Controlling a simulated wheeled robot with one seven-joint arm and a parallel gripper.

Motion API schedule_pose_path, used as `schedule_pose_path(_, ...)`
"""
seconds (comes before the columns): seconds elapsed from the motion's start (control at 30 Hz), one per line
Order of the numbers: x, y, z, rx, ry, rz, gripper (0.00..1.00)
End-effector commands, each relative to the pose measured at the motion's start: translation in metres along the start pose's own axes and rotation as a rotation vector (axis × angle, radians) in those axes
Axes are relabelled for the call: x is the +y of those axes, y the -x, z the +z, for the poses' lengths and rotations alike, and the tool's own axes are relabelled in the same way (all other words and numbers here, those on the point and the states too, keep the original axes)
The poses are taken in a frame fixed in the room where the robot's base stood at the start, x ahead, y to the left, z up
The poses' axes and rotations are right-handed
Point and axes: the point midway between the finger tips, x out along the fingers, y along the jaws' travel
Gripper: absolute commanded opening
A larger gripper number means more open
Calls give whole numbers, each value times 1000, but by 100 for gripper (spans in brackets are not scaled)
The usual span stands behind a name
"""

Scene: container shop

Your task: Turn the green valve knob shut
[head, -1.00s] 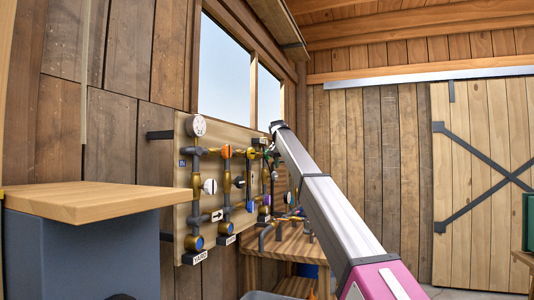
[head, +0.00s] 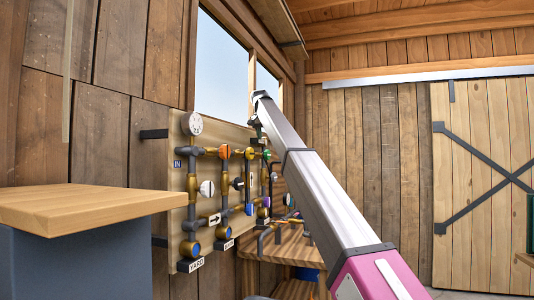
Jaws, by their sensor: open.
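My arm reaches up from the lower right. My gripper (head: 258,135) hangs below the arm's far end, close above the green knob in the picture. It is open, small and dark. I cannot tell whether it touches the knob.
The pipe board (head: 180,215) carries an orange knob (head: 224,151), a white gauge (head: 192,123) and several other valves. A wooden-topped cabinet (head: 80,207) stands at the near left. A wooden bench (head: 285,246) stands beyond the board.

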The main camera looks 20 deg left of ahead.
Motion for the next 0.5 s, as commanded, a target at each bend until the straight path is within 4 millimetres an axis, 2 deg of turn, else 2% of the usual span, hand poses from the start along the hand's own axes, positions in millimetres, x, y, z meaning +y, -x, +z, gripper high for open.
schedule_pose_path(0.3, 1, -57, 1, -2, 0, 1, 45)
schedule_pose_path(0.5, 0, -81, 0, -1, 0, 0, 45)
